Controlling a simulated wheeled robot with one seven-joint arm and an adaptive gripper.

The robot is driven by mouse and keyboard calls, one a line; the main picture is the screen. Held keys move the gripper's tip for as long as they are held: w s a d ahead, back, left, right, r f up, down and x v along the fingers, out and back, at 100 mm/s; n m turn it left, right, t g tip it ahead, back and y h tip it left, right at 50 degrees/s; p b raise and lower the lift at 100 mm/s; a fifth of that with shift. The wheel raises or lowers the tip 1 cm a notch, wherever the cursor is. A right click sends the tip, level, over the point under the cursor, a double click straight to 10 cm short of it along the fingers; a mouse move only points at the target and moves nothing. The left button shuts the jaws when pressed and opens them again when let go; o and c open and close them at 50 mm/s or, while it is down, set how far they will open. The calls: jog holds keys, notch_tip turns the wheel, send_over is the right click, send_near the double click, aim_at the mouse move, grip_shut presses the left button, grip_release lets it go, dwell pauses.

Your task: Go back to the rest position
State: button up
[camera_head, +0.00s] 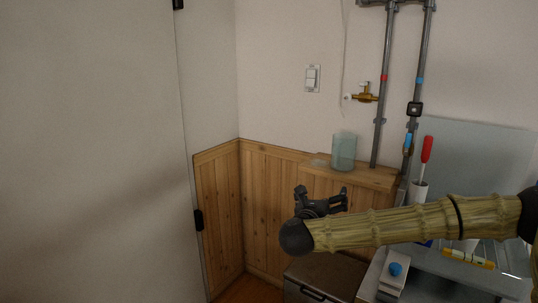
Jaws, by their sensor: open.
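My gripper (322,192) is dark and open, with its two fingers spread apart and nothing seen between them. It is at the end of my bamboo-patterned arm, which reaches in from the right edge. In the picture it lies below a pale blue-green glass jar (344,151), apart from it. The jar stands upright on a wooden ledge (378,176) against the wall. A brass tap (366,96) is on the wall above and to the right of the jar. Whether the jar holds anything is not clear.
Grey pipes (384,100) run up the wall at the right. A red-handled tool (427,150) stands in a white holder (418,192). A dark box (328,275) is below my gripper. A grey worktop (455,283) is partly behind my arm. A pale door (95,150) fills the left.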

jog(key=s+a+f+n+g+y+p, duration=0.1)
jog(key=s+a+f+n+y, duration=0.25)
jog(key=f+n, duration=0.35)
jog(key=s+a+f+n+g+y+p, duration=0.1)
jog(key=s+a+f+n+y, duration=0.3)
jog(key=f, duration=0.5)
jog(key=s+a+f+n+y+p, duration=0.1)
jog(key=s+a+f+n+y, duration=0.1)
jog(key=s+a+f+n, duration=0.5)
jog(key=s+d+f+n+g+y+p, duration=0.1)
jog(key=s+d+f+n+g, duration=0.1)
jog(key=s+f+n+g, duration=0.8)
jog(key=s+d+f+n+g+h+p, duration=0.1)
jog(key=s+d+f+n, duration=0.2)
jog(key=s+d, duration=0.3)
jog(key=s+d+f+n+g, duration=0.1)
jog(key=s+d+f+n, duration=0.3)
jog(key=s, duration=0.9)
jog(key=s+d+f+n+g+h+p, duration=0.1)
jog(key=s+d+f+n+g, duration=0.1)
jog(key=s+d, duration=0.7)
jog(key=shift+s+f+n+h+p, duration=0.25)
jog(key=shift+f+n+h+p, duration=0.1)
jog(key=shift+f+n, duration=0.4)
